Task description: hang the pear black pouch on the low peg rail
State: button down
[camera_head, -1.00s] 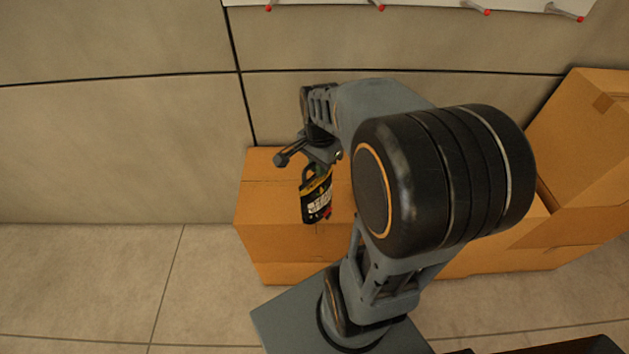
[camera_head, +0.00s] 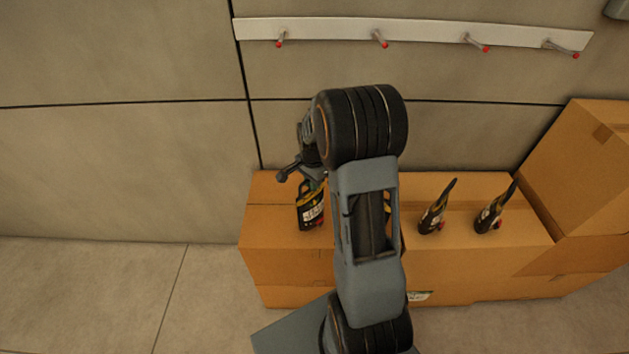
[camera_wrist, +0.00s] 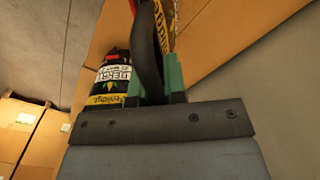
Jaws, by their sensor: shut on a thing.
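My gripper (camera_head: 312,182), largely behind my own arm in the head view, is shut on the strap of a black pouch (camera_head: 311,208) with yellow trim and a white label. The pouch hangs below it over the left end of a cardboard box; I cannot tell whether it touches the box. In the wrist view a dark strap (camera_wrist: 148,50) runs up between the green finger pads. A labelled black pouch (camera_wrist: 108,78) shows beside the left pad; its flavour is not clear to me. The low peg rail (camera_head: 335,27) is a white wall strip with several red-tipped pegs, all bare.
The long cardboard box (camera_head: 290,262) stands against the wall. Two more black pouches (camera_head: 437,208) (camera_head: 494,208) stand on it, with another partly behind my arm. A taller carton (camera_head: 585,165) is at the right. The wall between box and rail is clear.

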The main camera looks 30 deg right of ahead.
aim_at(313, 202)
jog(key=shift+w+f, duration=0.3)
jog(key=shift+w+d+f+p, duration=0.15)
jog(key=shift+f+p, duration=0.3)
jog(key=shift+f, duration=1.05)
jog(key=c, duration=1.2)
grip_release()
jog(key=shift+f, duration=0.1)
jog(key=shift+o, duration=0.2)
jog(key=shift+f, duration=0.15)
